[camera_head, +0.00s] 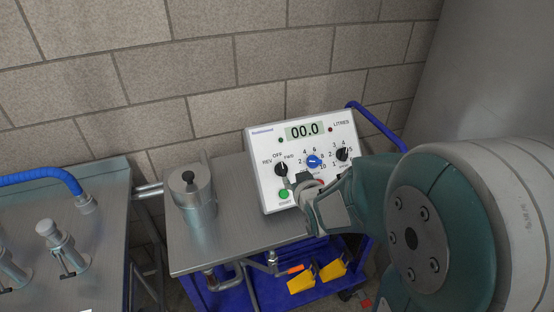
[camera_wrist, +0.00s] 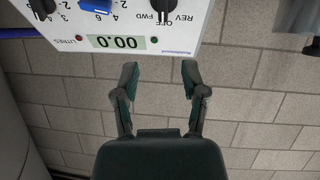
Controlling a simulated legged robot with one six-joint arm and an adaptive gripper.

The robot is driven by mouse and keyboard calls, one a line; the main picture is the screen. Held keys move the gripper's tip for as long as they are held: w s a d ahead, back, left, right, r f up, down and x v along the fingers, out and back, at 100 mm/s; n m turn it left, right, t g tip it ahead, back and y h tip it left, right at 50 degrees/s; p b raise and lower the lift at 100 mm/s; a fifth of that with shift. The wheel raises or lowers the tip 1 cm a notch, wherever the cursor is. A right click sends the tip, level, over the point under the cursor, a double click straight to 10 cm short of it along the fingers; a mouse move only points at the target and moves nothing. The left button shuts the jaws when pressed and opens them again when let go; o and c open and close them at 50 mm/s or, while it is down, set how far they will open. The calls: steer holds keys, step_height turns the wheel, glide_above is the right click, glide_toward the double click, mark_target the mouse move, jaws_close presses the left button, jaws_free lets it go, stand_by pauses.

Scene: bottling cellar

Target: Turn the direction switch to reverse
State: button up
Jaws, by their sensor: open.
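The control panel (camera_head: 262,150) is a white box with a display reading 00.0. Its direction switch (camera_head: 281,170) is the black knob at the left, marked REV, OFF and FWD; its setting is too small to tell surely. In the wrist view the panel (camera_wrist: 75,60) appears upside down, and the switch (camera_wrist: 160,8) is cut by the top edge. My gripper (camera_head: 305,188) is over the panel's lower part, right of and below the switch. In the wrist view its fingers (camera_wrist: 160,75) are spread and empty, apart from the switch.
A blue knob (camera_head: 313,161) and another black knob (camera_head: 342,154) are right of the switch. A green button (camera_head: 284,194) is below it, near my gripper. A red button is partly hidden by my gripper. A metal cylinder (camera_head: 195,205) stands left on the steel cart top (camera_head: 240,235).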

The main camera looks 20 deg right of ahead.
mark_target(283, 168)
steer(key=shift+w+f+t+y, duration=0.75)
steer(key=shift+f+t, duration=1.65)
steer(key=shift+f, duration=0.8)
steer(key=w, duration=1)
steer(key=shift+w, duration=0.25)
jaws_close()
